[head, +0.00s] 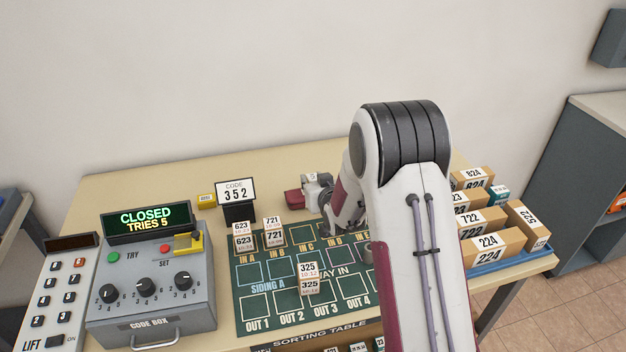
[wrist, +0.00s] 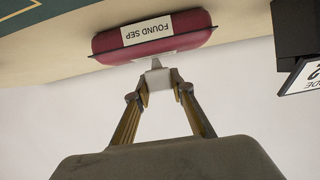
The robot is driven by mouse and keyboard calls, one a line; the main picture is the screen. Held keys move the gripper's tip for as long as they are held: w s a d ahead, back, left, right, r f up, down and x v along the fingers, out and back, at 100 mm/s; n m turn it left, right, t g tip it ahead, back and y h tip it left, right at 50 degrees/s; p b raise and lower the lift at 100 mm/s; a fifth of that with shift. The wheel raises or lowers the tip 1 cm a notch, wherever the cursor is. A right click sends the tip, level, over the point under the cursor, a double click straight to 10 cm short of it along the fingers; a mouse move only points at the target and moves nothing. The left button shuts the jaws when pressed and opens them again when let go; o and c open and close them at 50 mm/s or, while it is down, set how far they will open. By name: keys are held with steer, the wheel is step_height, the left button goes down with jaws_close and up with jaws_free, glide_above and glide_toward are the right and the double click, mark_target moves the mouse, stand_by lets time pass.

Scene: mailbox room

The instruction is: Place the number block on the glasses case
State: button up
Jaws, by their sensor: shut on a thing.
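The dark red glasses case (head: 293,199) lies at the back of the table, right of the code sign. In the wrist view the glasses case (wrist: 185,38) shows a white "FOUND SEP" label. My gripper (wrist: 160,90) is shut on the small pale number block (wrist: 157,78), which is between its fingertips. In the head view the number block (head: 312,176) shows a "5" on top and is held at the case's right end. The block overlaps the case's edge in the wrist view. I cannot tell whether they touch. My arm hides part of the table.
The "CODE 352" sign (head: 237,191) stands left of the case, with a small yellow block (head: 206,201) farther left. Numbered parcels stand on the green sorting mat (head: 254,306). The code box (head: 150,290) is front left. Cardboard boxes (head: 487,243) fill a blue tray at right.

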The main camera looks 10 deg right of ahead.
steer(key=shift+f, duration=0.15)
steer(key=o, duration=0.9)
steer(key=shift+s+r, duration=0.45)
steer(key=shift+s, duration=0.15)
steer(key=v, duration=1)
steer(key=shift+s+r, duration=0.15)
steer(key=shift+s, duration=0.15)
